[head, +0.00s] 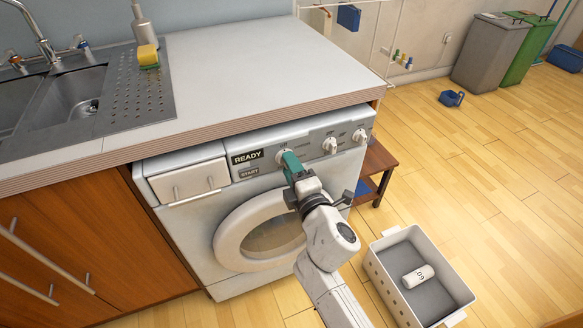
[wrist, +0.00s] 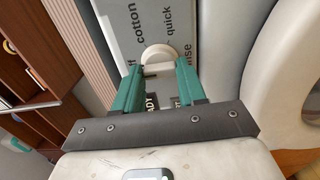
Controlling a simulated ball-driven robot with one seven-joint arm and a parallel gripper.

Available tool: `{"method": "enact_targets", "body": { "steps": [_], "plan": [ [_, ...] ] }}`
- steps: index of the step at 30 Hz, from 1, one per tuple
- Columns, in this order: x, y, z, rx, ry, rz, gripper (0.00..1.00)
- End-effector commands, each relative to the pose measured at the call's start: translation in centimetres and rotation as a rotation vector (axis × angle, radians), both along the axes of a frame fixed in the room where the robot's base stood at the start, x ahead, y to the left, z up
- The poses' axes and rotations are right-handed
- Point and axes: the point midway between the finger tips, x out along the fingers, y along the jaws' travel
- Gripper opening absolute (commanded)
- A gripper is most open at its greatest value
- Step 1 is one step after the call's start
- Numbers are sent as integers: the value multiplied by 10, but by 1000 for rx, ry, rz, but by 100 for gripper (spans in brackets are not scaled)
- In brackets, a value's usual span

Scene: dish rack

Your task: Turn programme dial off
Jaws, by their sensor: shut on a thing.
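The programme dial (wrist: 157,53) is a round white knob on the washing machine's grey panel. Printed words "cotton" and "quick" show beside it in the wrist view, with other words partly covered. My gripper (wrist: 158,72) has its two teal fingers on either side of the dial, shut on it. In the head view my gripper (head: 288,160) reaches the leftmost of the machine's dials and mostly hides it. Which word the dial points to cannot be told.
Two more dials (head: 330,145) sit to the right on the panel. A READY display (head: 247,157) and START button (head: 250,173) are to the left. The round door (head: 228,237) is below, the countertop (head: 250,60) above. A white basket (head: 386,287) stands on the floor at right.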

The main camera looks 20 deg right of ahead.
Motion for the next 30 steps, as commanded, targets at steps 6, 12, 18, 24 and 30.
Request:
{"method": "enact_targets", "body": {
  "steps": [6, 12, 18, 24, 30],
  "plan": [
    [0, 1, -2, -2, 3, 1, 55],
    [0, 0, -1, -1, 2, 0, 66],
    [-2, 0, -1, 0, 1, 0, 66],
    [-25, 0, -1, 0, 3, 1, 66],
    [-63, 0, -3, 0, 4, 1, 66]
  ]
}}
